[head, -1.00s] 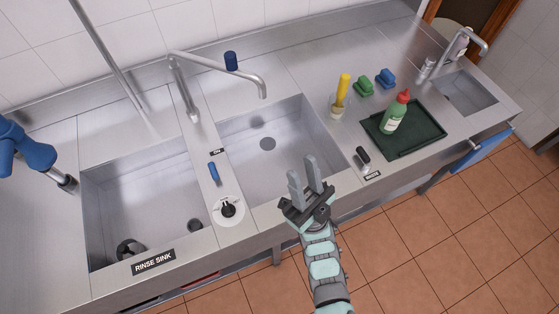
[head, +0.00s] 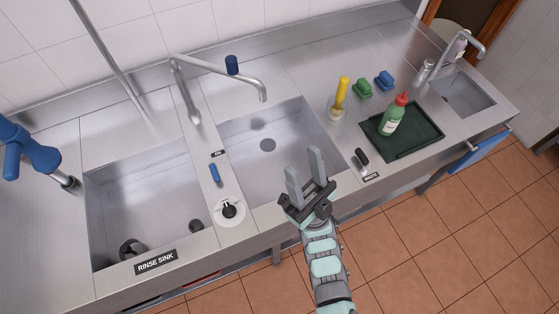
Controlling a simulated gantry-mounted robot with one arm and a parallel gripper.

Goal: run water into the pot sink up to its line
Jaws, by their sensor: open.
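The pot sink (head: 245,137) is the middle basin, of bare steel with a round drain (head: 267,145) on its floor. I see no water in it. A swivel faucet (head: 222,72) stands behind the divider, its spout (head: 263,93) over the pot sink's back part; no stream shows. A small blue lever (head: 214,173) and a black knob on a white round plate (head: 229,209) sit on the divider left of the basin. A black-handled lever (head: 362,157) is at the right of the basin. My gripper (head: 304,171) is open and empty, above the pot sink's front right edge.
The rinse sink (head: 130,200) is at left, with a blue-handled sprayer (head: 30,155) beside it. A dark green tray (head: 415,138) holds a green bottle with a red cap (head: 391,116). A yellow-handled brush (head: 341,94) and sponges (head: 362,88) stand behind. A small sink (head: 462,95) is far right.

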